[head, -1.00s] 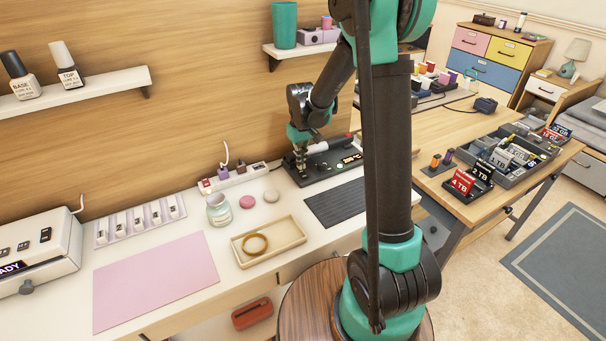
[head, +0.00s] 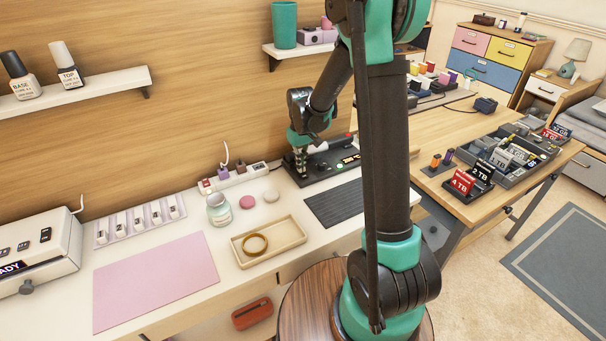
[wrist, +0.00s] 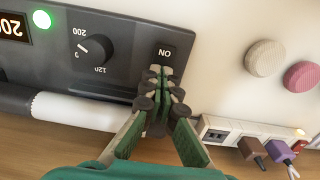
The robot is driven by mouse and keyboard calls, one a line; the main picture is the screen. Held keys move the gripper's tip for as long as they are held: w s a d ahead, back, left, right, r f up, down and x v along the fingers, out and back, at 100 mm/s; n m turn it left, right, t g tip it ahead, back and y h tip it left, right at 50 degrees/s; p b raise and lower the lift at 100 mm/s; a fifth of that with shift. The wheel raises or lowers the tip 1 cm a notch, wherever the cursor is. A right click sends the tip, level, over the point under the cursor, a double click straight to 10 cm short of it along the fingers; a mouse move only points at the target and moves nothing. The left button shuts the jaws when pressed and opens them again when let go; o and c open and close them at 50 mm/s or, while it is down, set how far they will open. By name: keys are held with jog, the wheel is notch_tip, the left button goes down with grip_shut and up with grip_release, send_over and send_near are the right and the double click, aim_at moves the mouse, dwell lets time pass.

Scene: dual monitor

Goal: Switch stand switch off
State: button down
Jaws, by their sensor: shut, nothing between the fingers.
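The black soldering-type stand (head: 325,166) lies at the back of the white desk and also fills the top left of the wrist view (wrist: 60,70). A switch area with an ON label (wrist: 165,53) is at the stand's end. My gripper (wrist: 160,74) is shut and empty, its fingertips right at the edge of that label and covering part of the switch. Whether they touch it I cannot tell. In the head view my gripper (head: 301,170) is at the stand's left end.
A dial knob (wrist: 95,50) and a white-handled tool (wrist: 75,110) are on the stand near my fingers. A power strip (head: 235,178) with plugs, two round pads (head: 271,196) and a jar (head: 219,209) are to the left. A dark ribbed mat (head: 335,203) lies in front.

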jog(key=shift+f, duration=0.25)
jog(key=shift+r, duration=3.55)
jog(key=shift+s+d, duration=0.2)
jog(key=s+d+f+m+t, duration=0.1)
jog(key=s+d, duration=0.3)
jog(key=s, duration=0.3)
jog(key=s+d+f+m+t, duration=0.1)
jog(key=s+d, duration=0.3)
jog(key=s, duration=0.4)
jog(key=s+d+f+m+t, duration=0.1)
jog(key=s+d, duration=0.3)
jog(key=s, duration=0.4)
jog(key=shift+s+d+f+m+t, duration=0.15)
jog(key=shift+f+m+t, duration=0.15)
jog(key=shift+m+t, duration=0.45)
